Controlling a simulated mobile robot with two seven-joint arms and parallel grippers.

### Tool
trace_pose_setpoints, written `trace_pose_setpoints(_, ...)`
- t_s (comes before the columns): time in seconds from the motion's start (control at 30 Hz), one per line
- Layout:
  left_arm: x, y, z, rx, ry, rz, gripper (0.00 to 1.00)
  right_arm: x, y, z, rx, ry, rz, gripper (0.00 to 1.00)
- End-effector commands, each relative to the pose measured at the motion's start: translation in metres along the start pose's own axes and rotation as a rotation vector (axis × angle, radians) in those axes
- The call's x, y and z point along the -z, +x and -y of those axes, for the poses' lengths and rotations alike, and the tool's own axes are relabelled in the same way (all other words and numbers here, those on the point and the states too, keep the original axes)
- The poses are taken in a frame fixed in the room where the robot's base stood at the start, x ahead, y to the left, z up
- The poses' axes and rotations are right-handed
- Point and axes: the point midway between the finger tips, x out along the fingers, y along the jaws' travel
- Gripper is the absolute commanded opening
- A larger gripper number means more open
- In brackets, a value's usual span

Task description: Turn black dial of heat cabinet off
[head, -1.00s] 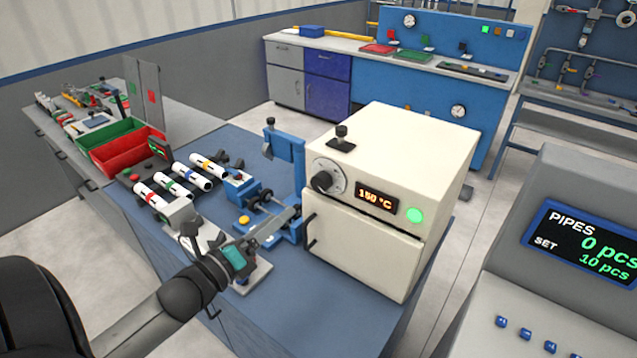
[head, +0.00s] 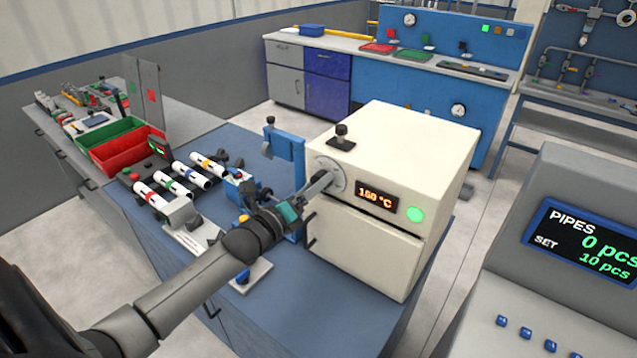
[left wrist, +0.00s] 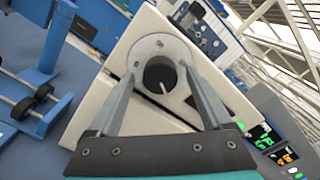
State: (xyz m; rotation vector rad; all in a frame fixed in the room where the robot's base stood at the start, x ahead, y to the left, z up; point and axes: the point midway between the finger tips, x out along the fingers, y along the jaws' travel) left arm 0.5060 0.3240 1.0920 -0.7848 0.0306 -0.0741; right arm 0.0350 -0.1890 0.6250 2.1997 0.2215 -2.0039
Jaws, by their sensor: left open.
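The cream heat cabinet (head: 375,245) stands on the blue bench with its display (head: 377,197) lit, reading what looks like 160 °C. The black dial (left wrist: 161,73) is on its front, inside a pale round scale plate; a light mark shows on the dial. In the head view the dial is mostly hidden behind my left gripper (head: 324,182). In the left wrist view my left gripper (left wrist: 161,82) is open, with one finger on each side of the dial. I cannot tell whether the fingers touch it. My right gripper is not in view.
A green lamp (head: 415,214) glows beside the display. A black knob (head: 341,140) stands on the cabinet top. A blue fixture (head: 285,150) and several banded pipes (head: 190,174) are to the left. A grey console (head: 560,280) stands at right.

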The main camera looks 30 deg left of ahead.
Motion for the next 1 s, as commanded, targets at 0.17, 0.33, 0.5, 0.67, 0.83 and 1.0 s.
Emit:
trace_pose_setpoints(0.17,0.000,0.014,0.000,0.000,0.000,0.000,0.83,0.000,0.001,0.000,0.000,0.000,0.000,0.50)
trace_pose_setpoints(0.33,0.000,0.018,0.000,0.000,0.000,-0.001,0.83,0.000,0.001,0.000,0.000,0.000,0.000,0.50)
trace_pose_setpoints(0.5,0.000,0.018,0.000,0.000,0.000,-0.001,0.83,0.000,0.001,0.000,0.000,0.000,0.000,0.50)
trace_pose_setpoints(0.67,0.000,0.018,0.000,0.000,0.000,-0.001,0.74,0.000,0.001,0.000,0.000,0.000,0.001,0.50)
trace_pose_setpoints(0.83,0.000,0.018,0.000,0.000,0.000,-0.001,0.55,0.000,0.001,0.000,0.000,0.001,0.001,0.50)
trace_pose_setpoints(1.0,0.000,0.018,0.000,0.000,0.000,-0.001,0.36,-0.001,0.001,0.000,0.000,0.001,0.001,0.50)
